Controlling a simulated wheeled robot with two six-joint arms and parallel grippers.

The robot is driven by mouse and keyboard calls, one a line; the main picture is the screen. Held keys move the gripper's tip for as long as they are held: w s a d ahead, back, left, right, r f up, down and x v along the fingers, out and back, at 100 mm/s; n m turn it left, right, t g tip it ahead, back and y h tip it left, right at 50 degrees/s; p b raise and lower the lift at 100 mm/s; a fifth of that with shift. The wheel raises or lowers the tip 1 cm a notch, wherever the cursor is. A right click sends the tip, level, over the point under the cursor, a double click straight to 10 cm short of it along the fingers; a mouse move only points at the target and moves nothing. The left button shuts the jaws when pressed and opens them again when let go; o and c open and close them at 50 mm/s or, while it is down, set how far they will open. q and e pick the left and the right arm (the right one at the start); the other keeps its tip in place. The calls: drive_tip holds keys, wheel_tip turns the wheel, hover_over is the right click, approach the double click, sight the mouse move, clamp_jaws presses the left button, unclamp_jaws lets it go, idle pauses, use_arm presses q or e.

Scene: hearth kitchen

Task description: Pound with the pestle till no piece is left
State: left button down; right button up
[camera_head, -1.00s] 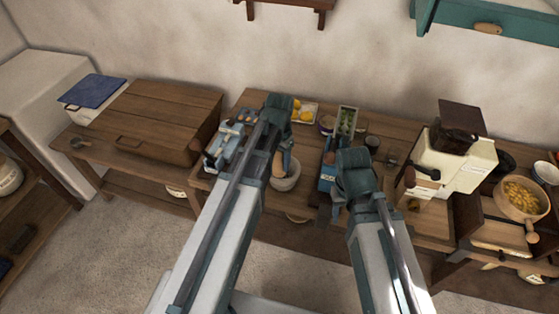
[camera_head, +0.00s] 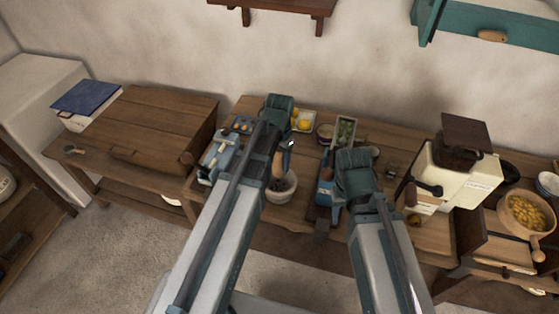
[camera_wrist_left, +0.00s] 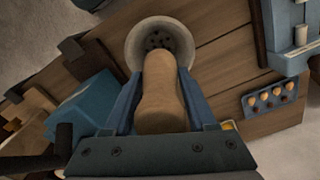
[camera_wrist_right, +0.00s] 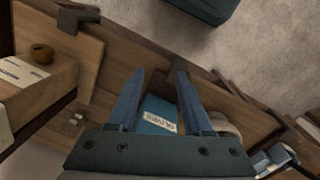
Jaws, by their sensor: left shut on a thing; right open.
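The wooden pestle (camera_wrist_left: 160,95) is clamped between the fingers of my left gripper (camera_wrist_left: 160,100). Its far end points at the pale mortar (camera_wrist_left: 133,38) and overlaps its near rim in the left wrist view. I cannot tell whether the tip is inside or just above the bowl. Several dark pieces (camera_wrist_left: 158,40) lie in the bottom of the mortar. In the head view the pestle (camera_head: 277,163) slants over the mortar (camera_head: 287,193). My right gripper (camera_wrist_right: 158,80) is open and empty, above a blue box (camera_wrist_right: 156,115) labelled olives.
A tray with several round items (camera_wrist_left: 270,98) lies near the mortar. A cream grinder (camera_head: 455,175) and a pan of yellow food (camera_head: 525,213) stand to the right. A wooden chest (camera_head: 150,125) stands to the left. Both arms reach over the counter's front edge.

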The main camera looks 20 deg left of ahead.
sight(280, 172)
use_arm(q)
drive_tip(key=shift+f+b, duration=2.3)
drive_tip(key=shift+f, duration=0.25)
drive_tip(key=shift+f+b, duration=2.1)
drive_tip(key=shift+b, duration=0.05)
wheel_tip(280, 172, up, 4)
drive_tip(key=p, duration=0.4)
drive_tip(key=shift+r, duration=0.15)
drive_tip(key=shift+f, duration=0.25)
